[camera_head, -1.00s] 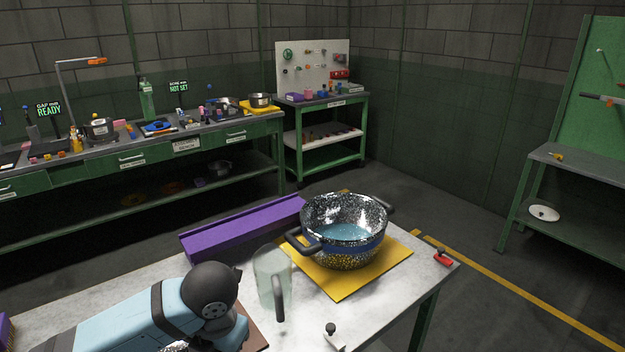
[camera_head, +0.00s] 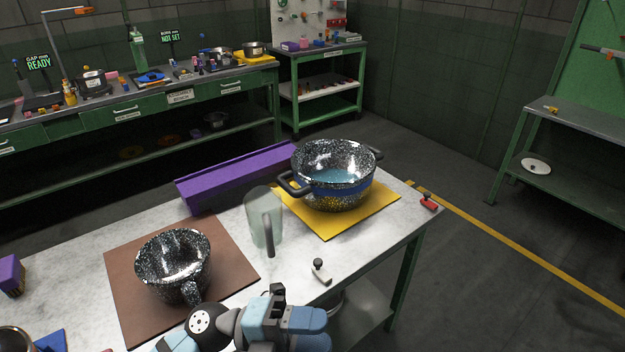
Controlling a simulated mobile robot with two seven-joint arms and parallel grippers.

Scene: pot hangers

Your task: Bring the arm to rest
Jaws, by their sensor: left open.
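My left arm comes in at the bottom of the head view, and its light blue and grey gripper (camera_head: 287,322) is open and empty in front of the table's near edge. It is apart from everything on the table. A black-and-white speckled pot (camera_head: 172,268) stands upright on a brown mat (camera_head: 125,310), left of the gripper. A larger speckled pot (camera_head: 335,172) with two dark handles, a blue band and bluish contents stands on a yellow mat (camera_head: 330,225). My right gripper is out of view.
A clear jug (camera_head: 262,215) with a grey handle stands mid-table. A small dark-knobbed item (camera_head: 320,270) lies near the front edge. A long purple block (camera_head: 235,178) lines the back. A red item (camera_head: 428,201) sits at the right corner. A green workbench (camera_head: 110,118) stands behind.

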